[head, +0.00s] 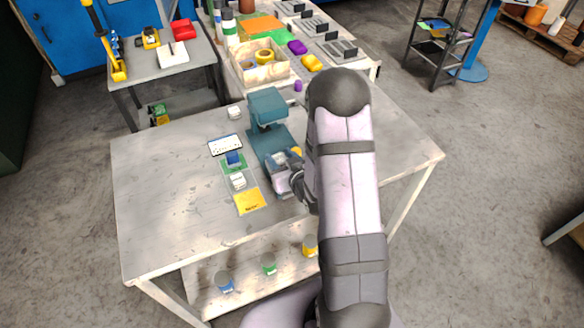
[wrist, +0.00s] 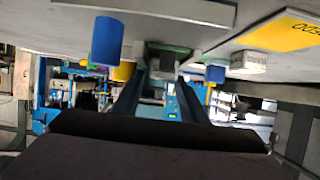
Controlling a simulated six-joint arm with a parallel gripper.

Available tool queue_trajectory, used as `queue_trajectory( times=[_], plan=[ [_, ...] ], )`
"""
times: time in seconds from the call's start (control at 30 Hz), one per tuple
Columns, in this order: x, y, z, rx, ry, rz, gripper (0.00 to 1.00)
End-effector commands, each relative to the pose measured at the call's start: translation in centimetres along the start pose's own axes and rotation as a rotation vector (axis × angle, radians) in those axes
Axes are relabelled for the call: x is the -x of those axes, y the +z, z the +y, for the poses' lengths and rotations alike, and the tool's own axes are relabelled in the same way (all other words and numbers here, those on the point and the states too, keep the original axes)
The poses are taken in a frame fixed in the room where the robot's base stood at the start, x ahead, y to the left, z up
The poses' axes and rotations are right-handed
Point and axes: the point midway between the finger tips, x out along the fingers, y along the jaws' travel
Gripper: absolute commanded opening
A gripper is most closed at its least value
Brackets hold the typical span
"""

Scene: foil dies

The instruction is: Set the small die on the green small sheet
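My gripper (head: 283,165) is low at the front of the teal press (head: 268,108), partly hidden by my arm. In the wrist view, which shows the table upside down, its two fingers (wrist: 160,85) stand apart. A small grey block (wrist: 162,62) with green at its base shows between the tips; whether they grip it I cannot tell. A blue die (head: 234,159) stands on a green sheet (head: 226,170), left of the press. A whitish die (head: 238,181) stands in front of it; it also shows in the wrist view (wrist: 248,63). Which is the small die is unclear.
A yellow sheet (head: 249,202) lies nearest, in front of the whitish die. A white dotted card (head: 225,145) lies behind the blue die. Another pale block (head: 234,112) stands farther back. A blue cylinder (wrist: 107,40) stands close by in the wrist view. The table's left side is clear.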

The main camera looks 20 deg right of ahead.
Motion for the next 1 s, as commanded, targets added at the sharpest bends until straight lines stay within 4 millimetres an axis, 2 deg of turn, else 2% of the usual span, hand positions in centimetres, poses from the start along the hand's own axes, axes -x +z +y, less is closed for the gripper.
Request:
queue_trajectory(
  times=[0.37, 0.67, 1.0],
  plan=[
    [4.9, -0.4, -0.1, 0.004, -0.004, 0.011, 0.39],
    [6.2, -0.8, -0.1, 0.006, -0.007, 0.009, 0.39],
    [8.6, -0.7, 0.0, 0.005, -0.004, 0.009, 0.39]
  ],
)
